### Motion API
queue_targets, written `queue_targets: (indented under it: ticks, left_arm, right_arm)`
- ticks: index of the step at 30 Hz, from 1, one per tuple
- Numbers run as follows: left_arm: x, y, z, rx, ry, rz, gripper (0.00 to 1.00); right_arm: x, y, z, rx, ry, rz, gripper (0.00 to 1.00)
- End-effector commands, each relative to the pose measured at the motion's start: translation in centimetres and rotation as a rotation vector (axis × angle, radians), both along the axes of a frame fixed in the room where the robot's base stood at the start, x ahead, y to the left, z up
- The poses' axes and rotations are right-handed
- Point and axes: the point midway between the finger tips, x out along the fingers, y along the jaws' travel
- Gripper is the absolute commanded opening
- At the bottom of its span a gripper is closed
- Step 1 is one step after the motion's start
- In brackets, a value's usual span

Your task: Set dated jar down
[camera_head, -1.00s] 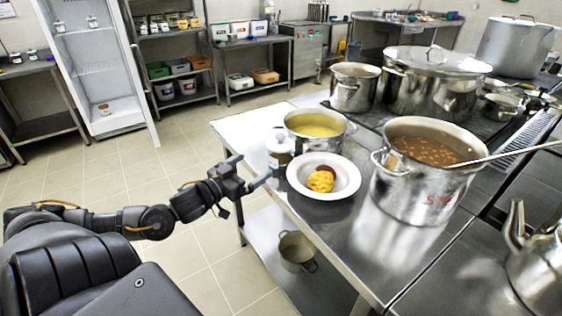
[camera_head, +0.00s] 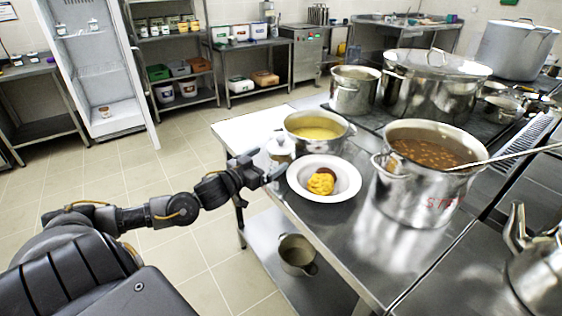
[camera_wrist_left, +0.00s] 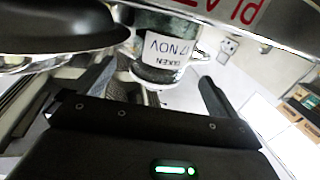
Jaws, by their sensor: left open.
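The dated jar (camera_head: 280,147) has a pale lid and stands on the steel table, left of the white plate and near the yellow-filled pot. My left gripper (camera_head: 268,172) is at its near side and hides its lower part. In the left wrist view the jar (camera_wrist_left: 165,55) shows a white label with "17 NOV", upside down. It lies ahead of and between the two spread fingers, with a gap visible on the right. Whether a finger touches it on the left I cannot tell. My right gripper is not in view.
The white plate (camera_head: 345,181) with yellow and brown food is close to the gripper. A pot of yellow food (camera_head: 316,134) stands behind, and a large stew pot (camera_head: 415,195) stands to the right. The table's left end (camera_head: 240,125) is bare.

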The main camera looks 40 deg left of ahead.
Motion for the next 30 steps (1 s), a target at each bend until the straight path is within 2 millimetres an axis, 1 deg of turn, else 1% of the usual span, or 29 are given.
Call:
queue_targets:
  ticks: [1,5,9,13,19,20,30]
  left_arm:
    - [0.7,-0.1,0.4,-0.001,-0.004,0.001,0.98]
    - [2.3,-0.3,0.6,0.000,-0.004,0.001,0.98]
    - [3.7,-0.4,0.4,-0.001,-0.003,0.001,0.98]
    - [4.2,-0.4,0.3,0.001,0.000,0.000,0.98]
    - [4.2,-0.4,0.3,0.001,0.000,0.000,0.98]
    - [4.2,-0.4,0.3,0.001,0.000,0.000,0.97]
    - [4.2,-0.4,0.3,0.001,0.000,0.000,0.52]
  right_arm:
    - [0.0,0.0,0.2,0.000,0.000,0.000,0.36]
    - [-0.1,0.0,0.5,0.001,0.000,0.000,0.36]
    - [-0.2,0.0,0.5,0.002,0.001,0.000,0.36]
    - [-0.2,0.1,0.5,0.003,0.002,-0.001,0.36]
    - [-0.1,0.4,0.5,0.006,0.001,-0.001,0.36]
    - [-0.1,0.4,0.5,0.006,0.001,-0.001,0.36]
    - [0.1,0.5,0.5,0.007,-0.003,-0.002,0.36]
